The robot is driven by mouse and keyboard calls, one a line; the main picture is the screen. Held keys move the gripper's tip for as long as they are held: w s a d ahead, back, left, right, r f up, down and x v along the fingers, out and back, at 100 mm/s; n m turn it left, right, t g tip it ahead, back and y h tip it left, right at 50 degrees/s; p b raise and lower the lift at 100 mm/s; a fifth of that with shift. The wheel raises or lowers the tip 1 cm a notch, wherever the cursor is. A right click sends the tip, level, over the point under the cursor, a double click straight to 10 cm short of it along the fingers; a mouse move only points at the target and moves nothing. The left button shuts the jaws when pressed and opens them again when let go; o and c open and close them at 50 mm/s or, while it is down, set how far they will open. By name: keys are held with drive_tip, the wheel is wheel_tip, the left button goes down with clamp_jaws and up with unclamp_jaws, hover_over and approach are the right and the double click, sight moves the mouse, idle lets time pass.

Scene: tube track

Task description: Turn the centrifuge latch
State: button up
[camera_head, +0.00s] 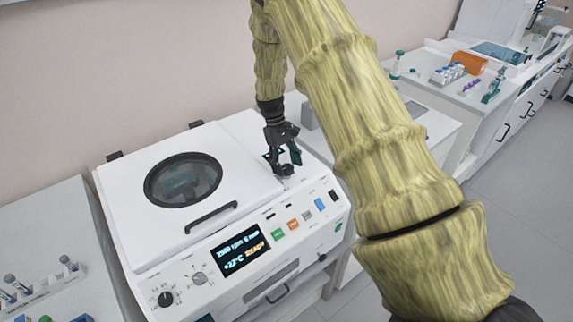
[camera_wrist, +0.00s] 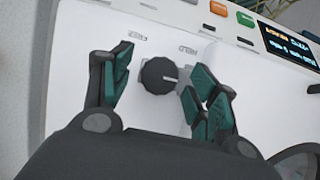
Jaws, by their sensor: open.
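The centrifuge (camera_head: 150,235) is a white box with its lid shut and a round dark window in the lid. Its latch is a round black ribbed knob (camera_wrist: 159,76) with a white pointer line aimed right, toward a printed label. The knob (camera_head: 286,170) also shows in the head view, at the right of the centrifuge top. My gripper (camera_wrist: 155,85) is open, with green-padded fingers on the left and right of the knob and visible gaps between. In the head view my gripper (camera_head: 284,158) hangs down over the knob. Whether a fingertip touches the white surface is unclear.
A dark lid handle (camera_head: 211,217) lies left of the knob. A rack with tubes (camera_head: 40,292) stands on the left bench. An orange box (camera_head: 469,63) is on the far right bench.

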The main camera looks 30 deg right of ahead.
drive_tip(key=v, duration=1.1)
drive_tip(key=shift+r, duration=0.3)
